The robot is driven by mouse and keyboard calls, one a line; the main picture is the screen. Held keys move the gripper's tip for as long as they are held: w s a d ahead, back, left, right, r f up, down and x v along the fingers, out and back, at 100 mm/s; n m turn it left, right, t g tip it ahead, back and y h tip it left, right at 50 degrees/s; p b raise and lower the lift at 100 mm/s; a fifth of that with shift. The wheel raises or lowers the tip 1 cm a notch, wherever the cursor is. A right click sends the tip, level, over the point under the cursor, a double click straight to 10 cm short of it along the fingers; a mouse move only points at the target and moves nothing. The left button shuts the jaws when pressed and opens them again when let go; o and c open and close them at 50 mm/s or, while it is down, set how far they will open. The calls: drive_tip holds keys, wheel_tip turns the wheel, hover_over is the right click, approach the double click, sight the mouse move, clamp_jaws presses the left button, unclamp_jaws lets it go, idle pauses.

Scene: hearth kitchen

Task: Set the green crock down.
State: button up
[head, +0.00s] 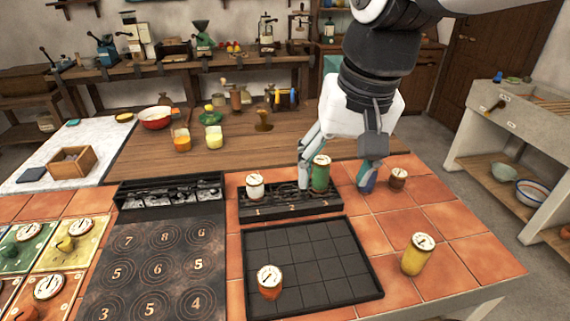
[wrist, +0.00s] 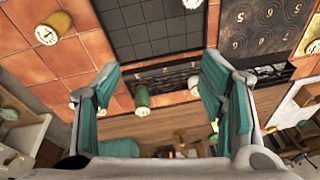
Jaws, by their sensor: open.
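The green crock (head: 320,178) has a pale dial on top and stands upright at the right end of the black slotted rack (head: 285,211). My gripper (head: 335,184) is open, with one teal finger to the left of the crock and the other to its right. In the wrist view the green crock (wrist: 142,102) shows between the spread fingers (wrist: 160,68), with clear space on both sides. I see no finger touching it. Its base is partly hidden by the rack.
A white crock (head: 255,189) stands at the rack's left end. A small brown crock (head: 397,180) is right of my gripper. A yellow crock (head: 415,261) stands on the tiles. A red-brown crock (head: 269,289) sits on the black grid tray (head: 335,270), otherwise bare.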

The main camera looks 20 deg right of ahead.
drive_tip(key=s+a+f+n, duration=0.1)
drive_tip(key=s+f+n, duration=0.2)
drive_tip(key=s, duration=0.5)
drive_tip(key=shift+s+a+f+n+t, duration=0.25)
drive_tip(key=shift+s+a+n+t, duration=0.15)
drive_tip(key=shift+n, duration=0.3)
